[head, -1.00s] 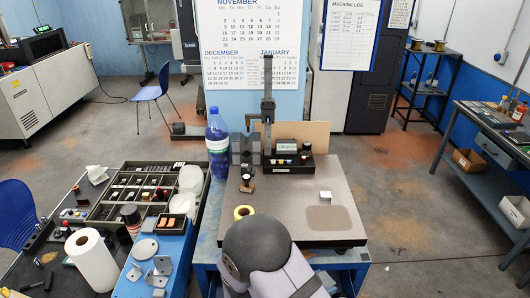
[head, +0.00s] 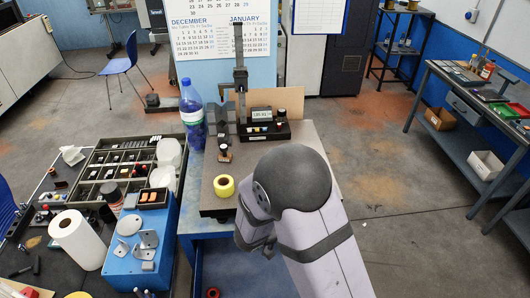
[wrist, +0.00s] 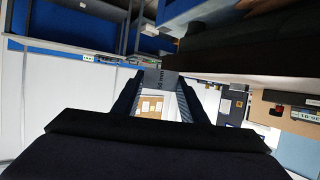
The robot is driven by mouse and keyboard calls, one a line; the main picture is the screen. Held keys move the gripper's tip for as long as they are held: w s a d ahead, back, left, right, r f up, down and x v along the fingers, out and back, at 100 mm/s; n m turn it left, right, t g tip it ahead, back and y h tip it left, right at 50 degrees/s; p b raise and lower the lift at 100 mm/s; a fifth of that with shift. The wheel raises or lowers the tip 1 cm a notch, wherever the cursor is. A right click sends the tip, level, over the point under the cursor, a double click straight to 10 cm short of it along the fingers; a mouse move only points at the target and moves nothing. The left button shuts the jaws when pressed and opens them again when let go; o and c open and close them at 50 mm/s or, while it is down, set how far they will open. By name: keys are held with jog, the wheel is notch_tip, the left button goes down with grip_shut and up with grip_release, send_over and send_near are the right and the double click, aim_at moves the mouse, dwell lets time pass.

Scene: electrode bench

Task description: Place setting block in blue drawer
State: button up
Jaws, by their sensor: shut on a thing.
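A grey setting block (wrist: 160,79) with "50 mm" printed on it is between the two dark jaws of my gripper (wrist: 157,98) in the wrist view. My gripper is shut on it. Blue surfaces of the stand (head: 245,270) show below the dark-edged plate, left of my arm.
A blue bottle (head: 193,115) stands behind. Left are a compartment tray (head: 95,198), blue box (head: 140,245) and paper roll (head: 77,240).

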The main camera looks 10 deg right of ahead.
jog(key=w+a+r+n+t+y, duration=0.1)
jog(key=w+a, duration=0.1)
jog(key=w, duration=0.2)
jog(key=w+a+r+n+t+y+b, duration=0.1)
jog(key=w+a+n+t, duration=0.1)
jog(key=w+a, duration=0.1)
jog(key=w+a+r+n+t+y, duration=0.1)
jog(key=w+a+n, duration=0.1)
jog(key=w, duration=0.4)
jog(key=shift+a+r+y+b, duration=0.1)
jog(key=shift+a+y+b, duration=0.2)
jog(key=shift+y+b, duration=0.1)
jog(key=w+a+r+n+t+y+b, duration=0.2)
jog(key=w+a+r+n+y, duration=0.3)
jog(key=n+y, duration=0.5)
jog(key=shift+w+a+r+y+b, duration=0.25)
jog(key=shift+a+r+y+b, duration=0.55)
jog(key=shift+a, duration=0.65)
jog(key=shift+d+r, duration=0.1)
jog(key=shift+r, duration=0.1)
jog(key=shift+f+p, duration=0.85)
jog(key=shift+f, duration=4.15)
jog(key=shift+f, duration=0.1)
